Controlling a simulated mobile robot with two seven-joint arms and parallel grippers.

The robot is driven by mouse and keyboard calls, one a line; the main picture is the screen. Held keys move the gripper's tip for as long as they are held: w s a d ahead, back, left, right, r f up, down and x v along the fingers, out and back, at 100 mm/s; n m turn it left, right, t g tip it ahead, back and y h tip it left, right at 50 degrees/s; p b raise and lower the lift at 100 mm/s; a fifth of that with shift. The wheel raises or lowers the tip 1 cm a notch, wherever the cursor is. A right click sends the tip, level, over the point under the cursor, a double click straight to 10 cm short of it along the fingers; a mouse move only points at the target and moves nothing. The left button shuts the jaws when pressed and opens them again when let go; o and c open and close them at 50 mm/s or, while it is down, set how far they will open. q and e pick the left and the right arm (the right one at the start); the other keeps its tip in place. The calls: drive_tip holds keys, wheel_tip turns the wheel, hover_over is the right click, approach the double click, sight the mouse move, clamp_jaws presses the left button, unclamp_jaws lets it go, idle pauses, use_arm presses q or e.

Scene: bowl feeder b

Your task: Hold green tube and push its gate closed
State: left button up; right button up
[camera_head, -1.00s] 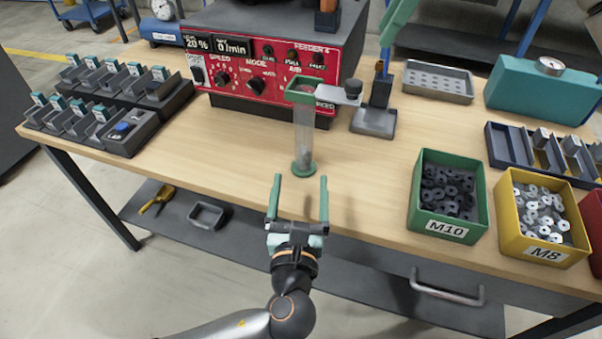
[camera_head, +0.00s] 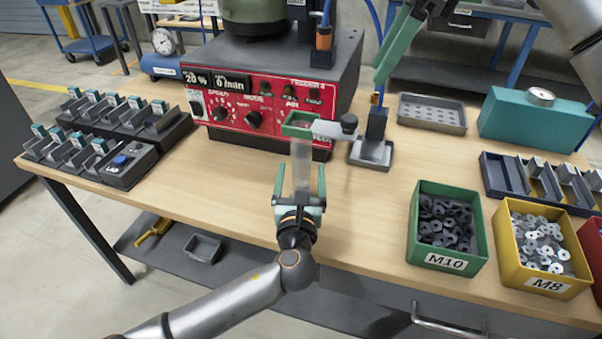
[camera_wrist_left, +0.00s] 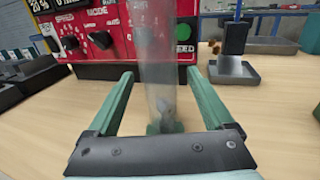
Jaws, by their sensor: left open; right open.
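The green tube (camera_head: 301,168) is a clear upright cylinder with a green collar (camera_head: 299,124) at its top, standing on the bench before the red panel. Its gate, a grey plate with a dark knob (camera_head: 336,128), sticks out to the right of the collar. My left gripper (camera_head: 299,182) is open, its fingers on either side of the lower tube. The left wrist view shows the tube (camera_wrist_left: 155,60) between the open fingers, apart from both, with small parts visible low inside. My right gripper (camera_head: 396,55) is at the upper right, above and behind the gate; its fingers show only partly.
A red feeder panel (camera_head: 262,108) stands behind the tube. A small dark stand with a tray (camera_head: 371,153) is right of it. A green M10 bin (camera_head: 463,266) and yellow M8 bin (camera_head: 550,285) stand at the right front.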

use_arm(q)
clamp_jaws()
idle(1.4)
